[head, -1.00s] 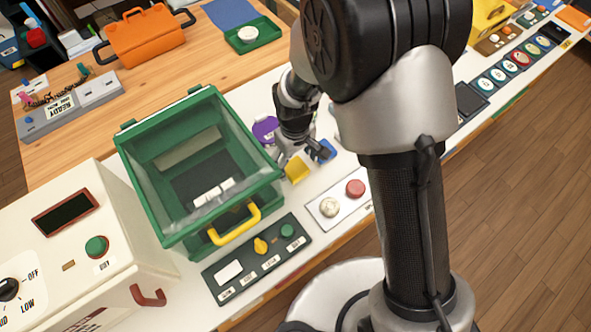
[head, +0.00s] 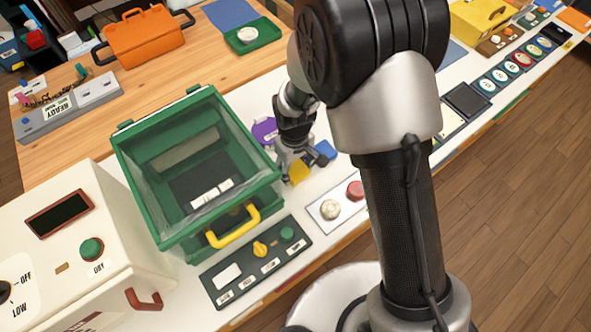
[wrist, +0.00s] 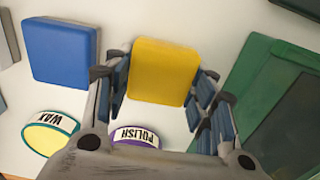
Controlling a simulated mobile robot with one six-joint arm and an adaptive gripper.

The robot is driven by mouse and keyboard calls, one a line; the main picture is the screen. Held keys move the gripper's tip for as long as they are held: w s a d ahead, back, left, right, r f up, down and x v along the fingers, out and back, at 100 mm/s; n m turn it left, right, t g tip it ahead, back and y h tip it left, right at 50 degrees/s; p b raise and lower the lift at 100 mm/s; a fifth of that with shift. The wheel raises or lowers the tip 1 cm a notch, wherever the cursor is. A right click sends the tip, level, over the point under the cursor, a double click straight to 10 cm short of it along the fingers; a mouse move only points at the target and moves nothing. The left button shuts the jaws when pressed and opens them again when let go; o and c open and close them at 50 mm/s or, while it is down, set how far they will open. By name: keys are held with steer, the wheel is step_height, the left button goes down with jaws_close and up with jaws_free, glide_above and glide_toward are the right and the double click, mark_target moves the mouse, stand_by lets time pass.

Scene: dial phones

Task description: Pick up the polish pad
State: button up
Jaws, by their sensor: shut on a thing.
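A square yellow pad (wrist: 165,70) sits between the two fingers of my gripper (wrist: 158,82) in the wrist view. In the head view the yellow pad (head: 299,172) is partly hidden by my gripper (head: 303,163). The fingers are shut on its two sides. It is at or close to the white counter; I cannot tell if it is lifted. No label shows on the pad. A blue pad (wrist: 60,52) lies to the left in the wrist view, apart from the gripper. A purple tin marked POLISH (wrist: 137,138) is partly hidden by my gripper.
A tin marked WAX (wrist: 52,135) is left of the POLISH tin in the wrist view. A green lidded box (head: 150,225) stands left of the gripper. A panel with a red button (head: 355,190) and a dark control panel (head: 225,275) lie at the counter's front.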

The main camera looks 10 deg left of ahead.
mark_target(295, 168)
steer(key=c, duration=0.4)
steer(key=shift+o, duration=0.2)
step_height(295, 168, up, 20)
steer(key=p, duration=0.6)
steer(key=o, duration=0.5)
steer(key=c, duration=0.3)
